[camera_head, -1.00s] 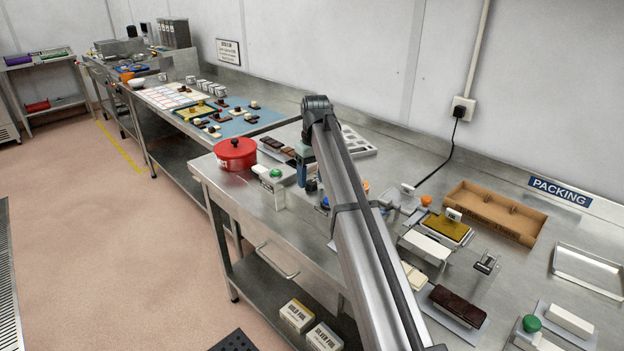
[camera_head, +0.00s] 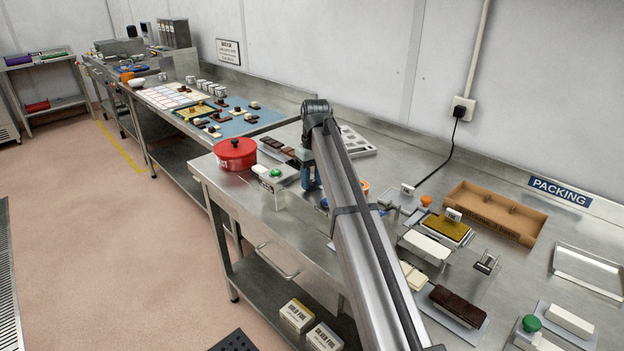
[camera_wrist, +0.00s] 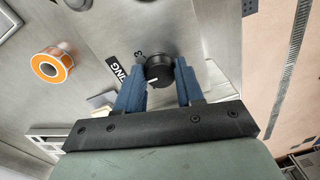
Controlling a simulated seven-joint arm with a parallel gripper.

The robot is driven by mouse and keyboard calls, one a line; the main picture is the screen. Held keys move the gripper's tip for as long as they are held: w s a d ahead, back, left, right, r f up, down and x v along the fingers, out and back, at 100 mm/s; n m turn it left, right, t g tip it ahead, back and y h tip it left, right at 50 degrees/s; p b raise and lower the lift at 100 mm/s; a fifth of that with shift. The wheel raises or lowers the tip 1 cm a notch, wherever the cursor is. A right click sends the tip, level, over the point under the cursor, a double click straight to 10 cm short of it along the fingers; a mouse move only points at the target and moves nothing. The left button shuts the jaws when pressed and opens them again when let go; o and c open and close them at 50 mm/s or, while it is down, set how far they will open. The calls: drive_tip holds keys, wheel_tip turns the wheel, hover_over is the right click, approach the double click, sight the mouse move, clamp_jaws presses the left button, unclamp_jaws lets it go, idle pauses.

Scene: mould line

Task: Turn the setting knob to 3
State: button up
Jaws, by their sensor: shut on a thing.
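The black round setting knob (camera_wrist: 159,68) is in the wrist view, between the two blue fingers of my gripper (camera_wrist: 160,80), which is shut on it. A short white mark shows on the knob's lower left part. A printed "3" (camera_wrist: 139,54) stands on the panel at the knob's upper left, and the white mark does not point at it. A black label (camera_wrist: 118,68) ending in "ING" lies left of the knob. Other numbers are hidden or too small to read. In the head view, my gripper (camera_head: 311,178) is at the bench behind my arm, and the knob is hidden.
An orange-rimmed roll (camera_wrist: 52,65) sits left in the wrist view. In the head view, a red pot (camera_head: 236,155) and a stand with a green button (camera_head: 275,173) are left of my gripper. A cardboard tray (camera_head: 495,212) stands farther right.

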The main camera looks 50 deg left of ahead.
drive_tip(key=shift+c, duration=0.4)
drive_tip(key=shift+m, duration=0.4)
drive_tip(key=m, duration=0.5)
drive_tip(key=shift+s+m, duration=0.1)
drive_tip(key=shift+m, duration=0.2)
drive_tip(key=m, duration=0.5)
drive_tip(key=shift+m, duration=0.4)
drive_tip(key=o, duration=1)
drive_tip(key=shift+o, duration=0.2)
